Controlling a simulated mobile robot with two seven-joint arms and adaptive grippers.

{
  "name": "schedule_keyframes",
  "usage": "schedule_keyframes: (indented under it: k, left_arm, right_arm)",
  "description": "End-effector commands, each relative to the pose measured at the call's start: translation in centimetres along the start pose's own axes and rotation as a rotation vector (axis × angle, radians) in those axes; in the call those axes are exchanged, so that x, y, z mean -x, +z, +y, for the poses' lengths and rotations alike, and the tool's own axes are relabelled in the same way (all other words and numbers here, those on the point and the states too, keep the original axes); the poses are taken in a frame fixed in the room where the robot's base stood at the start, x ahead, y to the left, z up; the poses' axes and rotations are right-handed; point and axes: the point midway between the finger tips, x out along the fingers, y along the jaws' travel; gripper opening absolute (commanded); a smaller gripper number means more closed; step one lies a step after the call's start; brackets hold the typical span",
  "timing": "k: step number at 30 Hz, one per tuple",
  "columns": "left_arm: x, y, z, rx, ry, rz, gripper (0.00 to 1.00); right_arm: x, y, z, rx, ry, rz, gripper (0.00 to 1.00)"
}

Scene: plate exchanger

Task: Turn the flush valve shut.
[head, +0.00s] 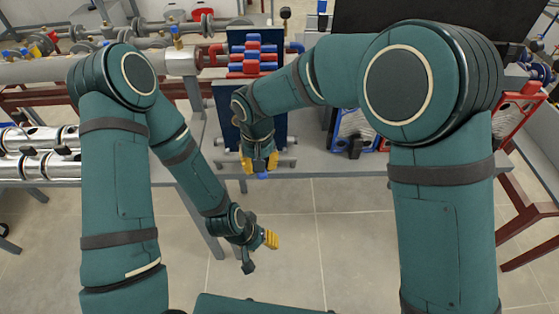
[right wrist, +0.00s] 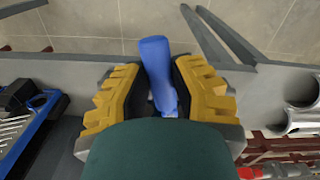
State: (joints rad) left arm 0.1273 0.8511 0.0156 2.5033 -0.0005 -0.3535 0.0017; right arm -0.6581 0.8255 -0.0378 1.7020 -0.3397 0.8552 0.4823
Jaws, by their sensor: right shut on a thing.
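The flush valve's blue lever handle (right wrist: 157,75) lies between the yellow-padded fingers of my right gripper (right wrist: 160,95) in the right wrist view. The gripper is shut on it, and the handle's end sticks out past the fingers. In the head view my right gripper (head: 260,162) is at the front edge of the bench, below the plate exchanger, with a bit of the blue handle (head: 263,175) showing under it. The valve body is hidden by the gripper. My left gripper (head: 268,240) hangs low over the floor in front of the bench, away from the valve; its finger opening is unclear.
The plate exchanger (head: 253,53) with red and blue blocks stands behind the right gripper. Grey pipes (head: 100,69) run along the back left. Shiny metal cylinders (head: 40,152) lie on the left bench. A blue-framed item (head: 352,131) stands right of the gripper. The floor in front is clear.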

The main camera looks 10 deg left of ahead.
Motion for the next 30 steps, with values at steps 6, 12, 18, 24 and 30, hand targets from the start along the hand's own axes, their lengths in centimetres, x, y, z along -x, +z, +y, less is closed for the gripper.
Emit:
schedule_keyframes:
  k: [6, 12, 18, 24, 30]
  left_arm:
    - [0.1, 0.0, 0.0, 0.001, 0.000, -0.001, 0.47]
    - [0.1, 0.0, 0.1, 0.000, 0.000, -0.001, 0.47]
    - [0.2, 0.1, 0.1, 0.000, 0.000, -0.002, 0.47]
    - [0.2, 0.1, 0.1, 0.000, 0.000, -0.002, 0.47]
    - [0.2, 0.1, 0.1, 0.000, 0.000, -0.002, 0.47]
  right_arm:
    - [-0.3, 0.1, -1.6, -0.127, 0.001, -0.009, 0.00]
    - [-0.2, 0.0, -2.2, -0.203, 0.000, -0.007, 0.00]
    - [-0.2, -0.1, -2.5, -0.235, -0.001, -0.006, 0.00]
    - [-0.2, -0.1, -2.6, -0.240, -0.002, -0.005, 0.00]
    - [-0.2, -0.1, -2.6, -0.239, -0.002, -0.004, 0.00]
